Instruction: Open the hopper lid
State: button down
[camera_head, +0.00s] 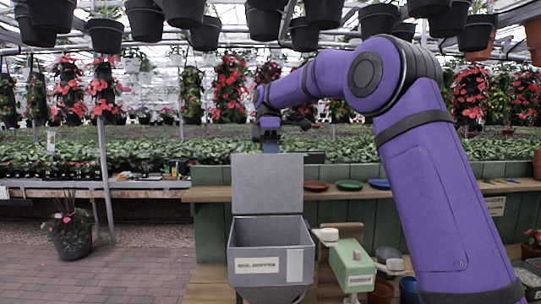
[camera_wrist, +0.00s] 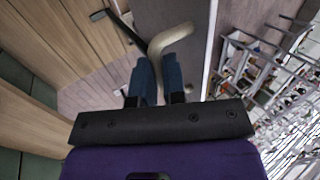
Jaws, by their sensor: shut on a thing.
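The grey hopper (camera_head: 238,266) stands at the front middle in the head view, with a "soil hopper" label on its front. Its lid (camera_head: 267,184) stands upright at the back edge, and the box is open at the top. My gripper (camera_head: 269,146) is behind the lid's top edge, its fingertips mostly hidden there. In the wrist view the blue fingers of my gripper (camera_wrist: 157,80) are closed around a bent beige handle (camera_wrist: 171,38), beside a grey-brown panel that looks like the lid.
A green machine (camera_head: 352,262) stands just right of the hopper. A wooden shelf (camera_head: 340,194) with coloured saucers is behind it. A potted plant (camera_head: 70,238) stands on the brick floor at left. Black pots (camera_head: 205,34) hang overhead.

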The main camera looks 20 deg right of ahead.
jog(key=shift+w+d+f+g, duration=0.1)
jog(key=shift+w+f+g, duration=0.2)
jog(key=shift+w+g, duration=0.15)
jog(key=c, duration=1.2)
grip_release()
jog(key=shift+r, duration=0.1)
